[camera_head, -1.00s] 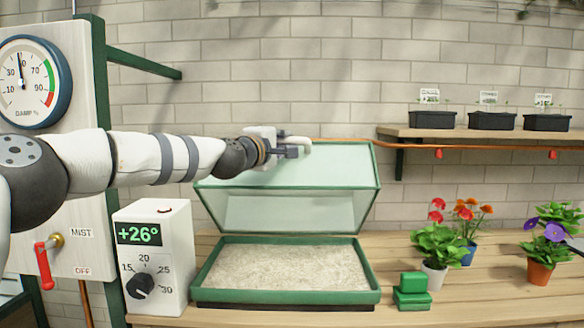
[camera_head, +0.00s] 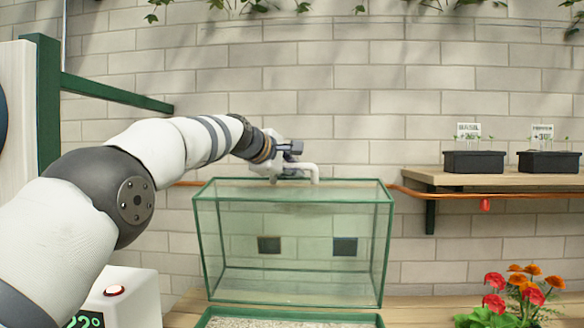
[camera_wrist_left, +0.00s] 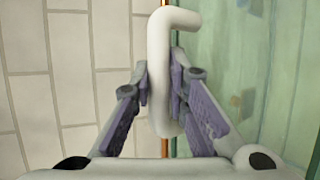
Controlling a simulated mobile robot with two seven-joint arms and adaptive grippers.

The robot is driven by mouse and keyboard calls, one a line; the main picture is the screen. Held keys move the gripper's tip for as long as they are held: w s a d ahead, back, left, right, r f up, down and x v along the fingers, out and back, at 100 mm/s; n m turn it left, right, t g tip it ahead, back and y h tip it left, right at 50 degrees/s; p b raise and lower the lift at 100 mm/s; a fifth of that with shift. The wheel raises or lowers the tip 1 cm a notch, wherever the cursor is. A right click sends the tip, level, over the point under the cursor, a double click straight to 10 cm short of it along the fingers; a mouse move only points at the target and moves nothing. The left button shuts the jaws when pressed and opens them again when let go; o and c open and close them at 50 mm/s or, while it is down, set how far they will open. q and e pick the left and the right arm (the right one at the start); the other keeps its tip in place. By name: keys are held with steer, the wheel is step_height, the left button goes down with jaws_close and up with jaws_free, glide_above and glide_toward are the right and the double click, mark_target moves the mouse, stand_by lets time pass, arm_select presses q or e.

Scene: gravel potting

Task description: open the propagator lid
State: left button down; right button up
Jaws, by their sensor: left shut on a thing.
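The propagator lid (camera_head: 300,285) is a clear box with a green frame in the head view. It is raised and stands about upright at the back of the propagator tray (camera_head: 300,313). Only the tray's rear rim and a strip of pale gravel show at the bottom edge. My left gripper (camera_head: 290,167) is at the lid's top edge, shut on the white lid handle (camera_head: 314,172). In the left wrist view the two fingers (camera_wrist_left: 161,90) close on both sides of the handle (camera_wrist_left: 160,55). My right gripper is not in view.
A white heater box (camera_head: 105,295) with a red button stands at the lower left, partly behind my arm. A shelf (camera_head: 470,179) with black seedling trays (camera_head: 474,162) is at the right. Red and orange flowers (camera_head: 522,285) stand below it. A brick wall (camera_head: 330,90) is behind.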

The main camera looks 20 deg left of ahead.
arm_select(q)
steer(key=shift+r, duration=0.15)
steer(key=c, duration=1.6)
jaws_free()
steer(key=shift+o, duration=0.2)
steer(key=v, duration=0.7)
steer(key=shift+s, duration=0.3)
